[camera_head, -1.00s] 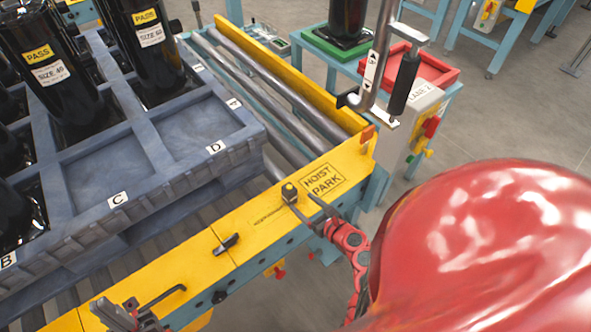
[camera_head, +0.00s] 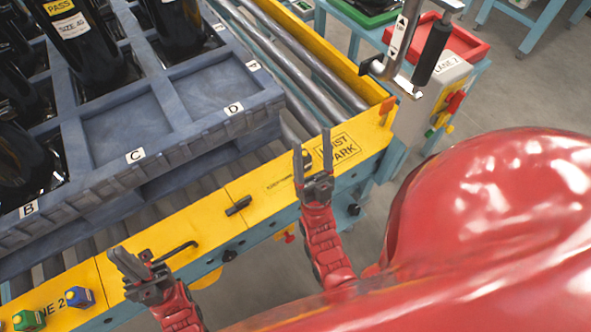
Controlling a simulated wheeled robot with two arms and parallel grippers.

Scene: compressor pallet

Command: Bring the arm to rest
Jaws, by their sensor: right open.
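My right gripper (camera_head: 312,152) is open and empty. Its two fingers point up the picture over the yellow rail (camera_head: 215,228), in front of the "HOIST PARK" label (camera_head: 342,146), partly covering it. Whether it touches the rail is unclear. My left gripper (camera_head: 136,264) is at the lower left, by the near edge of the rail and close to a dark bent rod (camera_head: 178,250). Its fingers overlap in this view, so its opening is unclear, and I see nothing held in it. Both red forearms rise from the bottom of the picture.
A grey-blue crate (camera_head: 190,152) with black cylinders stands on rollers at the left; compartments C and D look empty. A hoist handle (camera_head: 432,50) hangs at the upper right near a red tray (camera_head: 462,40). Coloured buttons (camera_head: 80,297) sit at the lower left.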

